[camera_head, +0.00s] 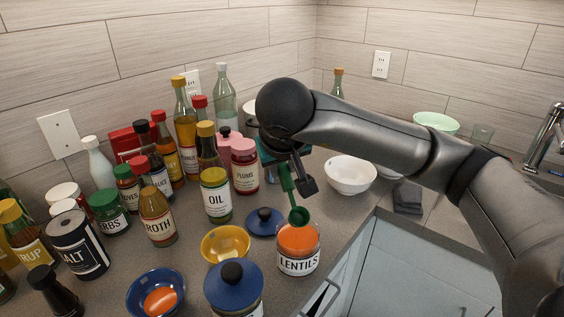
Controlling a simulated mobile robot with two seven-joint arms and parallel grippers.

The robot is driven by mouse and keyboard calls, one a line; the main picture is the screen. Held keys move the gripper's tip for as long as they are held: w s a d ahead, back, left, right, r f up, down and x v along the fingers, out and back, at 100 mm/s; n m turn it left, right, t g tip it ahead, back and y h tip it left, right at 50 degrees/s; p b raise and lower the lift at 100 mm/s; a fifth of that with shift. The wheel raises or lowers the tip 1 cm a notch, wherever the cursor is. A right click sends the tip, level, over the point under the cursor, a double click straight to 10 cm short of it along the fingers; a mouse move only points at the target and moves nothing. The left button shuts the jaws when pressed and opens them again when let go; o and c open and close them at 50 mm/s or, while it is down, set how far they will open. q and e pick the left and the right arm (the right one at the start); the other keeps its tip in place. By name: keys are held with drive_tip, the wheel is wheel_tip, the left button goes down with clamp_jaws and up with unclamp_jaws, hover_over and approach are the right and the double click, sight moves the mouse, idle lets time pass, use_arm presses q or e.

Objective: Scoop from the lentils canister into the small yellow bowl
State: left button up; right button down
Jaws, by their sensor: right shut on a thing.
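The lentils canister (298,262) stands open on the counter near the front, filled with orange lentils. The small yellow bowl (225,243) sits just left of it and looks empty. My right gripper (294,176) is above the canister, shut on a green scoop (287,180). The scoop points down, with its round head at the canister's mouth, over the far edge of the lentils; I cannot tell if it touches them. A blue lid with a knob (264,221) lies on the counter behind the canister. My left gripper is not in view.
A blue-lidded jar (233,291) stands in front of the yellow bowl. A blue bowl (155,294) with orange contents is at front left. Several bottles and jars crowd the left and back. A white bowl (350,175) sits to the right. The counter edge is right of the canister.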

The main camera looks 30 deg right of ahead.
sight(284, 191)
drive_tip(key=shift+s+f+b, duration=0.3)
drive_tip(key=shift+f+b, duration=0.2)
drive_tip(key=shift+f, duration=0.35)
wheel_tip(284, 191, down, 4)
drive_tip(key=shift+r+b, duration=0.1)
drive_tip(key=shift+b, duration=0.9)
drive_tip(key=shift+r+p, duration=1.45)
drive_tip(key=shift+r, duration=0.7)
drive_tip(key=w+g+p, duration=0.1)
drive_tip(key=p, duration=0.2)
drive_tip(key=w+g+p, duration=0.1)
drive_tip(key=g+p, duration=0.1)
drive_tip(key=p, duration=0.1)
drive_tip(key=shift+r, duration=0.2)
drive_tip(key=shift+w+d+r+n+g+y+p, duration=0.1)
drive_tip(key=shift+w+r+n+g+y+p, duration=0.15)
drive_tip(key=shift+g+p, duration=0.5)
drive_tip(key=shift+w+r+n+g+y+p, duration=0.15)
drive_tip(key=shift+r+g+p, duration=0.25)
drive_tip(key=shift+p, duration=0.65)
drive_tip(key=shift+f, duration=0.1)
drive_tip(key=shift+s, duration=0.1)
